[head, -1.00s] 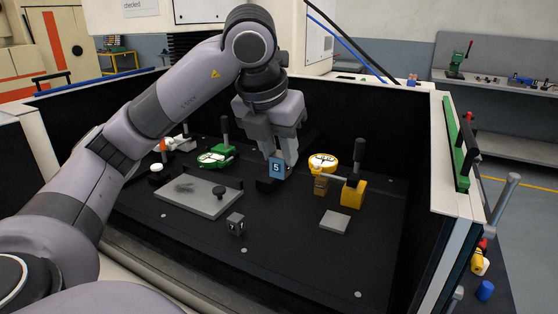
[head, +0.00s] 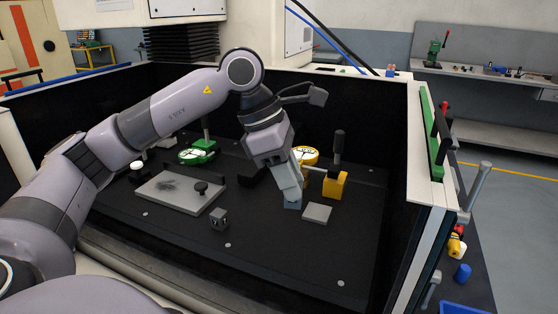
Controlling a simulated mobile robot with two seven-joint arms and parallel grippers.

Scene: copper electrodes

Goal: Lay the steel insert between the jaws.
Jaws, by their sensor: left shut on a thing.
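My left gripper (head: 287,186) points down over the bench, with its fingers shut on a small blue-grey piece (head: 292,203) at their tips. The fingers hide much of this piece, and I cannot tell if it touches the bench. A flat grey square plate (head: 317,214) lies just right of it. A small grey block with dark marks (head: 219,218) stands to its left. A yellow clamp-like holder with a black lever (head: 335,184) stands behind and right of the gripper. I cannot tell for sure which piece is the steel insert. My right gripper is not in view.
A flat metal plate with a black knob (head: 180,193) lies left. A green-based dial device (head: 198,155) and a yellow dial (head: 306,155) stand behind. A low black block (head: 252,178) is left of the gripper. The dark bench front (head: 270,252) is clear; a white-topped wall (head: 413,150) bounds the right.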

